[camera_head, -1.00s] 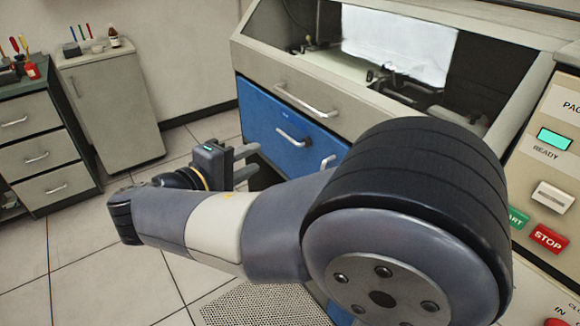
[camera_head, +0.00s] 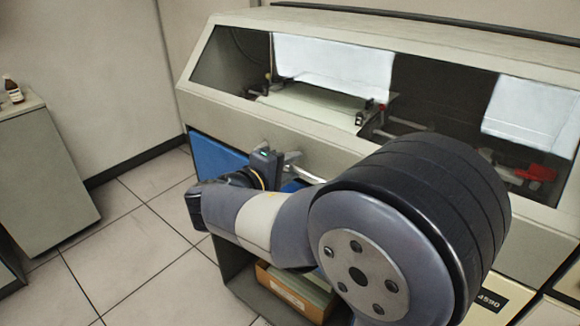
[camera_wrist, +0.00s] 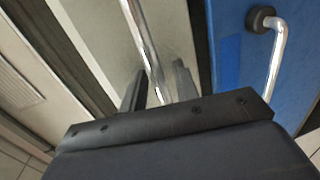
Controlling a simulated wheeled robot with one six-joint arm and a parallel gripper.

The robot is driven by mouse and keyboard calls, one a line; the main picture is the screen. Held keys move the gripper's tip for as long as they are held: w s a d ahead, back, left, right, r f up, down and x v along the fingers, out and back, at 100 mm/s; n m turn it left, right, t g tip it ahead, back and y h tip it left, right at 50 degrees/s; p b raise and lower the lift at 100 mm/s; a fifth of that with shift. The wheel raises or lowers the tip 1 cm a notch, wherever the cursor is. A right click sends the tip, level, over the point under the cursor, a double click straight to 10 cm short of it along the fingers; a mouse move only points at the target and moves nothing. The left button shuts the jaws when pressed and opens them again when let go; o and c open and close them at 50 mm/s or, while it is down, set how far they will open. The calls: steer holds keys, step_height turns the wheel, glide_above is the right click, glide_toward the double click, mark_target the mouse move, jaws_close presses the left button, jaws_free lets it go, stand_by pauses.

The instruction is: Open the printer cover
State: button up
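The printer cover (camera_head: 212,104) is a long beige panel with a dark window, and it looks closed. Its silver bar handle (camera_wrist: 140,35) runs between the two dark fingers of my gripper (camera_wrist: 158,90) in the wrist view. The fingers are open, one on each side of the bar, with gaps showing; I cannot tell how deep the bar sits between them. In the head view my gripper (camera_head: 287,163) is at the cover's front face, where my arm hides part of the handle.
A blue front panel (camera_head: 215,158) lies below the cover; its own handle (camera_wrist: 277,60) shows in the wrist view. Below is an open bay with a cardboard box (camera_head: 290,292). A grey cabinet (camera_head: 45,180) stands at left. The tiled floor (camera_head: 150,245) between is clear.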

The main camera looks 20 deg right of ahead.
steer(key=shift+c, duration=0.4)
jaws_close()
